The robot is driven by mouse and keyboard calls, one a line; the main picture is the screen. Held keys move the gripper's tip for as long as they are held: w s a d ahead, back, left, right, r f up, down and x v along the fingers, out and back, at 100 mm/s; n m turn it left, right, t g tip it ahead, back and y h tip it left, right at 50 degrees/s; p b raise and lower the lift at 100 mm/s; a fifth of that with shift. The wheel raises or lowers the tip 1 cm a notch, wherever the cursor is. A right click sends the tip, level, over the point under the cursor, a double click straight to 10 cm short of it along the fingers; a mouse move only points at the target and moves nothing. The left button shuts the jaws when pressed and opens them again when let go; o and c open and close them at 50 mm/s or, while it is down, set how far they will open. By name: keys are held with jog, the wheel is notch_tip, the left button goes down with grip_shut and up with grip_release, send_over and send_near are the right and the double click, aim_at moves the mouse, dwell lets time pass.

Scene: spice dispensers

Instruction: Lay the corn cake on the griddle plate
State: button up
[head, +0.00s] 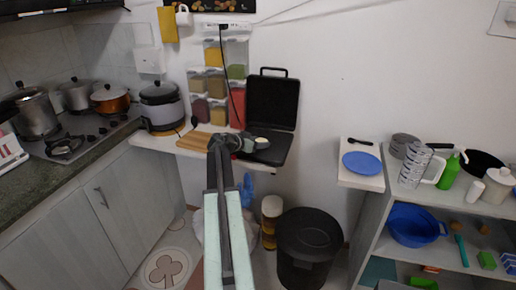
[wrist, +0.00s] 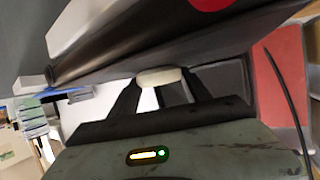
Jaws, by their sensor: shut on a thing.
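The corn cake (wrist: 160,76) is a pale, round, flat piece held between the two dark fingers of my gripper (wrist: 160,88) in the wrist view. It shows as a small pale spot (head: 262,140) at the end of my arm in the head view. The black griddle stands open against the wall, its lid (head: 272,100) upright. Its dark plate (head: 270,154) lies flat on the counter. My gripper (head: 254,142) is over the plate's left part in the head view. I cannot tell how high the cake is above the plate, and my arm hides part of it.
A wooden board (head: 194,141) lies left of the griddle, and a rice cooker (head: 161,108) stands beyond it. Spice dispensers (head: 214,84) hang on the wall, with a black cord running down. A blue plate (head: 361,162) lies on a white shelf at right. A dark bin (head: 308,240) stands below.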

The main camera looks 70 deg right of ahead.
jog(key=o, duration=1.4)
jog(key=shift+r, duration=0.2)
jog(key=p+v, duration=0.4)
jog(key=v, duration=0.8)
jog(key=shift+f+p, duration=0.15)
jog(key=shift+p, duration=0.15)
